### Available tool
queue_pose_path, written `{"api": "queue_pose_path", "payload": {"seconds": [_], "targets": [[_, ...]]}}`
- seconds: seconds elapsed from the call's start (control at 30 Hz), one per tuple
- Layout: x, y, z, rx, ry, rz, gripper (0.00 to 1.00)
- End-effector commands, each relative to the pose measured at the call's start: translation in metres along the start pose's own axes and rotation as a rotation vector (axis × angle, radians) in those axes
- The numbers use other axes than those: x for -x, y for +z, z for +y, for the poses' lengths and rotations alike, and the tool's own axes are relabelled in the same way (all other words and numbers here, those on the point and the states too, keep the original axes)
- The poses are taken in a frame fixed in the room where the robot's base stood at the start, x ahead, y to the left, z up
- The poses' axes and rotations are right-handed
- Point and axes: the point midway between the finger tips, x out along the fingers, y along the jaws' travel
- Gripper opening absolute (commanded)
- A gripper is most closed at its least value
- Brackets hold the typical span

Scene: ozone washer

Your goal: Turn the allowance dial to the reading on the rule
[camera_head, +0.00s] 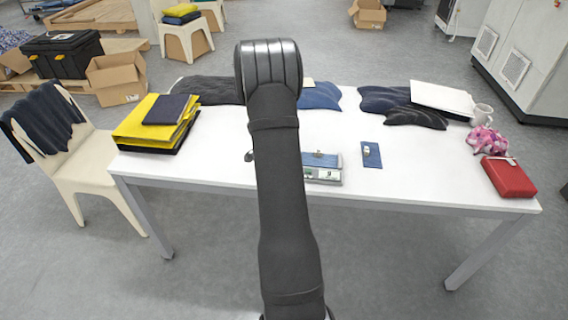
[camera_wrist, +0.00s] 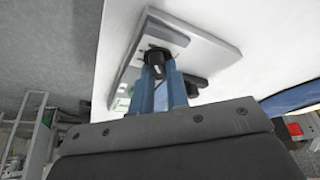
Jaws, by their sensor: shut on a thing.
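A pale, flat device (camera_wrist: 205,38) lies on the white table in the wrist view. A black dial knob (camera_wrist: 157,56) stands on it. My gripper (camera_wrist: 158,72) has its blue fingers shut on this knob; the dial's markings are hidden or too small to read. In the head view my dark arm covers the gripper and the left part of a device (camera_head: 323,175) with a blue top and a small greenish display. A small blue plate (camera_head: 371,154) with a tiny pale and brass-coloured piece lies to its right. I cannot make out a rule or its reading.
The white table (camera_head: 430,165) has free room right of the blue plate. Yellow and dark folders (camera_head: 155,122) lie at its left. Dark cloths (camera_head: 385,100), a white mug (camera_head: 482,113), a pink cloth (camera_head: 486,141) and a red box (camera_head: 508,177) lie at the back and right.

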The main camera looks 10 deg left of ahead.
Motion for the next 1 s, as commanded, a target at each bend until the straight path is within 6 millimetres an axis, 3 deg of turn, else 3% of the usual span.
{"api": "queue_pose_path", "payload": {"seconds": [0.43,0.47,0.57,0.87,1.0], "targets": [[0.000,0.000,0.000,-0.012,0.003,0.000,0.00],[0.000,0.000,0.000,-0.012,0.003,0.000,0.16],[0.000,0.000,0.000,-0.011,0.003,0.000,0.36],[0.001,0.000,0.000,-0.010,0.003,0.000,0.36],[0.011,0.000,-0.001,-0.010,0.001,0.000,0.36]]}}
